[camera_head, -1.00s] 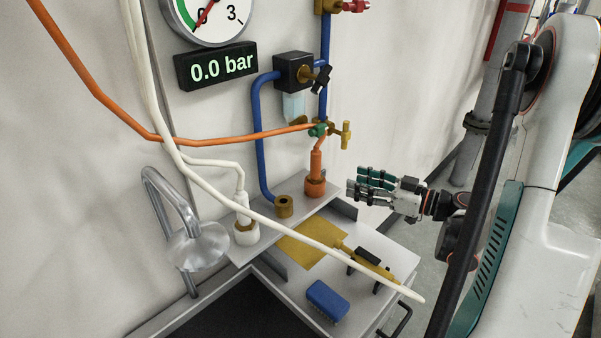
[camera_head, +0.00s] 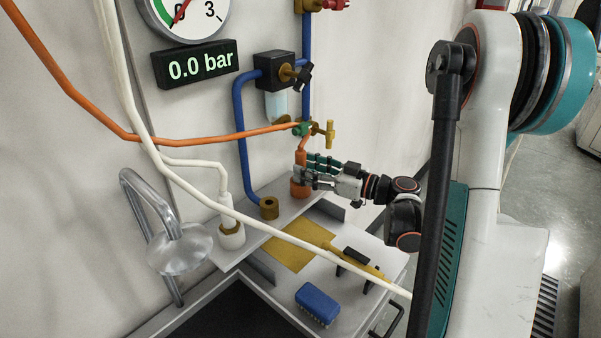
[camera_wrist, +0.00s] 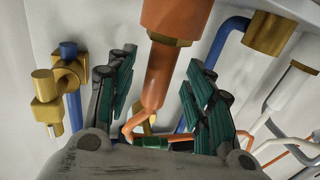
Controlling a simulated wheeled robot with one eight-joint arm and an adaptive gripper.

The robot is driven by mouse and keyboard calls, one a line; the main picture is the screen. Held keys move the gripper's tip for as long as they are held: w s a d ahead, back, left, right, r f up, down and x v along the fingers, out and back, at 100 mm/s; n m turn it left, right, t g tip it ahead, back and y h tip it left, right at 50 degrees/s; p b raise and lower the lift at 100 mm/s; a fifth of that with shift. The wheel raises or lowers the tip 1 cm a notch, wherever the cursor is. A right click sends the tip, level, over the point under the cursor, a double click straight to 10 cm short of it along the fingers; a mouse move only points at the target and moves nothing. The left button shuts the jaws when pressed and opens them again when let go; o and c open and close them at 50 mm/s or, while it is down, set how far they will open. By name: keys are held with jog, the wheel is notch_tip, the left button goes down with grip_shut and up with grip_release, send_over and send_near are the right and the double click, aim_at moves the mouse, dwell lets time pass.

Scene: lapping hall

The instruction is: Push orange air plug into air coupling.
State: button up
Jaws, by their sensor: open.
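The orange air plug (camera_head: 301,158) stands upright in an orange holder (camera_head: 299,190) on the grey shelf, with its orange hose rising from the top. In the wrist view the plug (camera_wrist: 160,75) lies between the two sets of teal finger pads, with gaps on both sides. My gripper (camera_head: 306,171) is open around the plug and partly hides it in the head view; its fingers also show in the wrist view (camera_wrist: 158,85). The brass air coupling (camera_head: 269,207) sits at the lower end of the blue pipe, left of the plug, and appears empty; it also shows in the wrist view (camera_wrist: 268,33).
A white plug (camera_head: 229,215) with a white hose stands left of the coupling. The white hose crosses in front of the shelf. A green clip (camera_head: 301,129) and yellow valve handle (camera_head: 330,133) are above the plug. A blue brush (camera_head: 317,303) lies on the lower table. The display (camera_head: 195,65) reads 0.0 bar.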

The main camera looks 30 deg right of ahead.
jog(key=shift+x, duration=1.3)
grip_shut()
jog(key=shift+r, duration=0.15)
